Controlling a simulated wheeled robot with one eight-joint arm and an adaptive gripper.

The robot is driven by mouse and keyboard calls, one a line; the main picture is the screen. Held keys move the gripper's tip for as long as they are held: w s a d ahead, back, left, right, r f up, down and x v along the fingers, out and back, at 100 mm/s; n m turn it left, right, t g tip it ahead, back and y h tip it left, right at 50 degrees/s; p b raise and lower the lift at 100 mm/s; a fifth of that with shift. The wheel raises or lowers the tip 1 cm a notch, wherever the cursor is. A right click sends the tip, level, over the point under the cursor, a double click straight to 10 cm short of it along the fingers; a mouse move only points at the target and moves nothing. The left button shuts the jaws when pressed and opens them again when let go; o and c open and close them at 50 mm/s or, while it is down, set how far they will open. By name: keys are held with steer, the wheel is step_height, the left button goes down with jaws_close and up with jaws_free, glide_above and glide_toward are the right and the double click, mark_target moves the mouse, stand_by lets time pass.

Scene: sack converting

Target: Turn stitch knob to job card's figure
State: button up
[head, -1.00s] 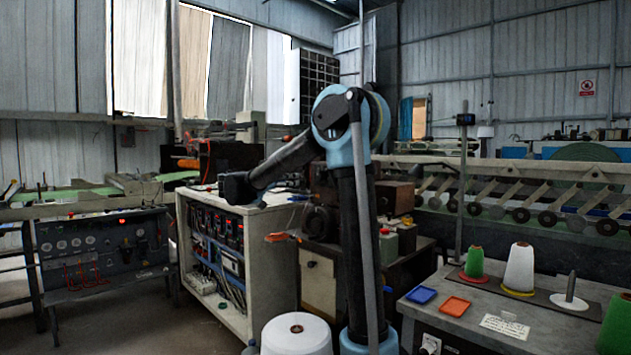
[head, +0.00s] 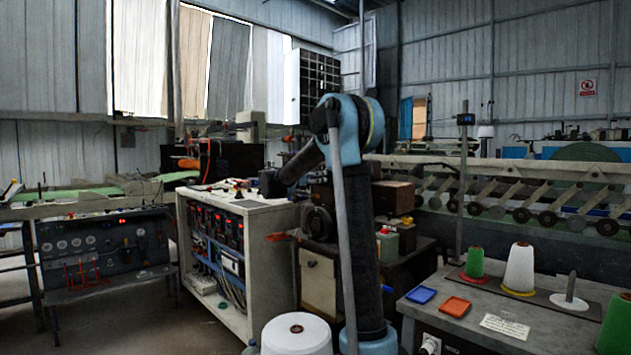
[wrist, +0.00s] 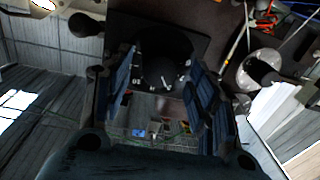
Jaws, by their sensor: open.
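In the wrist view a dark round knob (wrist: 165,72) sits on a black square plate, with small white marks near its lower edge that I cannot read for sure. My gripper (wrist: 162,88) is open, its two blue-padded fingers apart on either side of the knob's picture position. I cannot tell whether they touch it. In the head view my gripper's fingers cannot be made out; my arm reaches left over the white cabinet's corner. A white card (head: 505,326) with print too small to read lies on the right-hand table; it may be the job card.
The grey table (head: 468,317) at right carries a blue tray (head: 421,295), an orange tray (head: 455,306) and thread cones. A white cabinet (head: 258,262) with wiring stands left of my arm. A dark machine (head: 320,222) stands behind it. Floor at lower left is clear.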

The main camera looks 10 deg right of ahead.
steer(key=shift+w+d, duration=0.3)
steer(key=shift+d, duration=0.1)
steer(key=c, duration=1.1)
steer(key=shift+o, duration=0.2)
steer(key=shift+n, duration=0.4)
steer(key=shift+w+a+n+g, duration=0.1)
steer(key=shift+n+g, duration=0.15)
steer(key=shift+n, duration=3.05)
steer(key=shift+w+a+n+g, duration=0.1)
steer(key=shift+n+g, duration=0.15)
steer(key=shift+n, duration=3.05)
